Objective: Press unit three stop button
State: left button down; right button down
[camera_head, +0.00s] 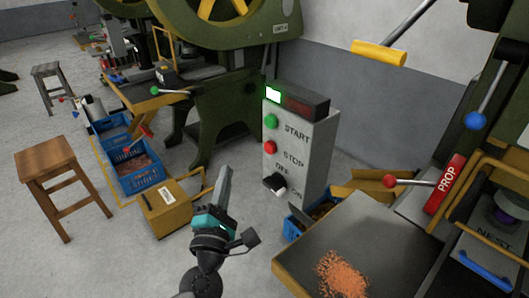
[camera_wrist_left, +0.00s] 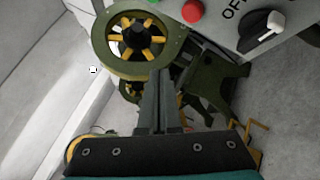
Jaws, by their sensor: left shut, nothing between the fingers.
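A grey control box (camera_head: 299,150) stands upright in the middle of the head view. It has a green START button (camera_head: 271,121), a red STOP button (camera_head: 270,147) below it, and a black OFF/ON knob (camera_head: 275,184) lower down. A unit number cannot be read on it. My left gripper (camera_head: 224,172) is shut and empty, to the left of the box and apart from it. In the left wrist view the shut fingers (camera_wrist_left: 158,85) point up the picture, with the red button (camera_wrist_left: 192,11) and the knob (camera_wrist_left: 262,31) beyond them. My right gripper is not in view.
A grey table (camera_head: 345,232) with copper bits stands at front right, beside a red PROP bar (camera_head: 445,184). A wooden stool (camera_head: 45,158), blue crates (camera_head: 137,178) and a yellow box (camera_head: 166,208) stand left.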

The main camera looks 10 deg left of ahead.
aim_at(270, 147)
pick_arm(q)
jog(key=shift+r+n, duration=0.3)
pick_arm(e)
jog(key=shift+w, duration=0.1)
pick_arm(q)
jog(key=shift+w, duration=0.1)
